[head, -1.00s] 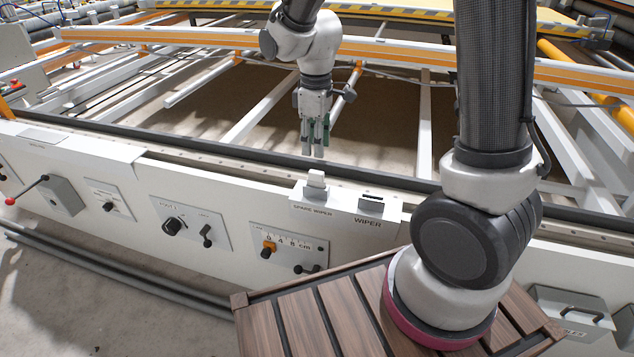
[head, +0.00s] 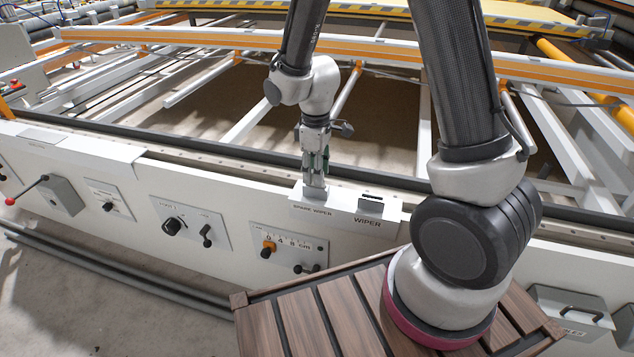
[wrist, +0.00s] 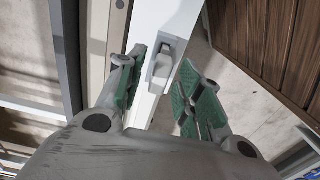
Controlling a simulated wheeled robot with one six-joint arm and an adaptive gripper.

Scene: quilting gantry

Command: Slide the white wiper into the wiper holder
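The white wiper (wrist: 162,66) stands upright in the spare wiper slot on the white front ledge. It shows in the wrist view between my fingers. In the head view it is mostly hidden by my gripper (head: 315,178), which points down over it. My gripper (wrist: 160,62) is open, with one green-padded finger on each side of the wiper and visible gaps between. The wiper holder (head: 370,206), a small block with a dark slot labelled WIPER, is just right of it in the head view. No wiper shows in that slot.
The white front panel (head: 140,200) carries knobs, levers and a scale plate. A slatted wooden platform (head: 300,310) lies in front. Behind the ledge, a dark rail and white bars (head: 262,112) span the open frame.

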